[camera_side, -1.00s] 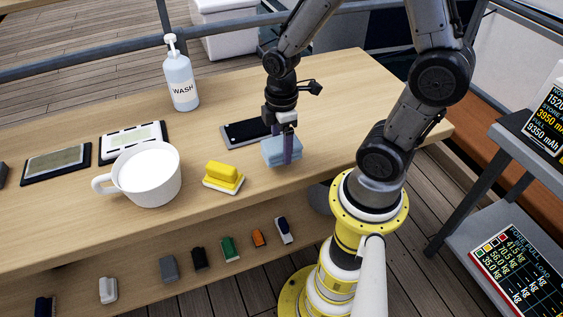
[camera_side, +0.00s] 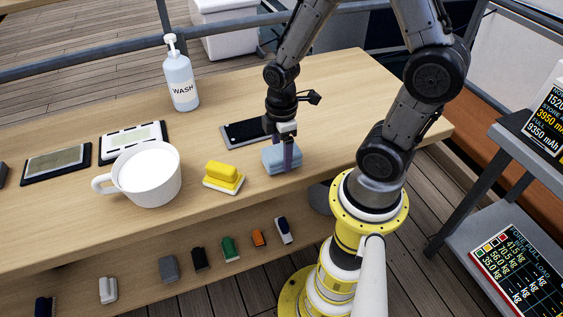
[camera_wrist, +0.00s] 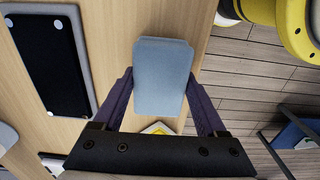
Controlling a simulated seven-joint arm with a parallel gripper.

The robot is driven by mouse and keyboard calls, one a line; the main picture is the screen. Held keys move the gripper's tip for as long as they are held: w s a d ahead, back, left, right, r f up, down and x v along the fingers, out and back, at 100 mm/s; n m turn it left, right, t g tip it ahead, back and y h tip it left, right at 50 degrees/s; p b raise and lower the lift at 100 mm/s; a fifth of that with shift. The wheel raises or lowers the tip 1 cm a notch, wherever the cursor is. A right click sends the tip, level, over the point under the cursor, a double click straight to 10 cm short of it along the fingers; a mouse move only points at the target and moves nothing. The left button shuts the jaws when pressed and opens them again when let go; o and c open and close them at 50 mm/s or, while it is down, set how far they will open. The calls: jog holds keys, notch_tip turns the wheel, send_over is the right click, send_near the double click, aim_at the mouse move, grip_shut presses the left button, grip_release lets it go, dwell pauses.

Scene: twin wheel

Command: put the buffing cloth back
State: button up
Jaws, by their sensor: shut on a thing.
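The light blue folded cloth (camera_side: 273,161), which I take to be the buffing cloth, is near the front edge of the wooden bench, right of a yellow block. My gripper (camera_side: 288,158) points down with its dark purple fingers on either side of the cloth and is shut on it. In the wrist view the cloth (camera_wrist: 163,70) lies between the two fingers (camera_wrist: 160,82). I cannot tell whether its underside touches the bench.
Behind the cloth lies a black, grey-framed tray (camera_side: 240,132). The yellow block (camera_side: 222,172) on its white base, a white mug (camera_side: 148,175), a WASH bottle (camera_side: 181,82) and two framed panels (camera_side: 55,164) stand left. A lower shelf holds several small blocks (camera_side: 229,249). The bench's right end is clear.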

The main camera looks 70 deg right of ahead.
jog(key=shift+f, duration=0.35)
jog(key=o, duration=1.3)
jog(key=shift+r, duration=0.1)
notch_tip(320, 180, up, 14)
jog(key=shift+f, duration=0.15)
